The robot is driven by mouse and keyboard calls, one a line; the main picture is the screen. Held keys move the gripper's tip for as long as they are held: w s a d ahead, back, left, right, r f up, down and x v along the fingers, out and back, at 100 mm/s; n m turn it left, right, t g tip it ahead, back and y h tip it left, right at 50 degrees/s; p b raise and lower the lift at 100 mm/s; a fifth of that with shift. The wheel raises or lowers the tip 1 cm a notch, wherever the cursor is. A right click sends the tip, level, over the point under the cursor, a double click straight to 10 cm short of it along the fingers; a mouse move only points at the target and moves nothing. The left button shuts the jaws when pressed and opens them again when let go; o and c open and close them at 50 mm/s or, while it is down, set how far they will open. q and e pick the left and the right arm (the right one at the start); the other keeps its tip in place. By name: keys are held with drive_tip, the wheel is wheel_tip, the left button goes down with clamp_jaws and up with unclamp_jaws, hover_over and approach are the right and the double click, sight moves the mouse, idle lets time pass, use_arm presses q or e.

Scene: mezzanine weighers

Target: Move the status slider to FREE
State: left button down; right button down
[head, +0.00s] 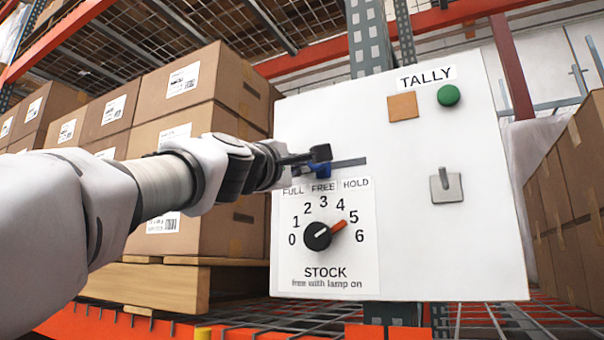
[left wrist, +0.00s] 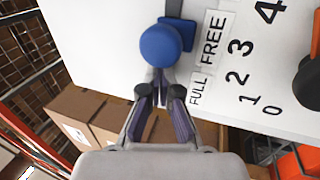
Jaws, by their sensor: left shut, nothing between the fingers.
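The white panel (head: 480,260) faces me. Its dark slot (head: 350,162) runs above the labels FULL, FREE and HOLD. The blue slider (head: 320,171) stands over FREE and is partly hidden by my left gripper (head: 316,154). In the left wrist view its round blue knob (left wrist: 160,45) and blue base (left wrist: 182,33) lie beside the word FREE (left wrist: 212,38). My left gripper (left wrist: 161,80) is shut and empty, with its fingertips at the FULL side of the knob; I cannot tell whether they touch it. My right gripper is not in view.
The panel also carries a STOCK dial (head: 317,236), an orange square (head: 403,106), a green button (head: 448,95) and a toggle switch (head: 446,186). Cardboard boxes (head: 200,90) stack behind my left arm; more boxes (head: 575,200) stand at right.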

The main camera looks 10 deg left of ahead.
use_arm(q)
drive_tip(key=s+a+b, duration=0.5)
drive_tip(key=s+b, duration=0.3)
drive_tip(key=b, duration=0.1)
drive_tip(key=shift+s, duration=0.4)
idle(0.5)
drive_tip(key=shift+s, duration=0.1)
idle(0.3)
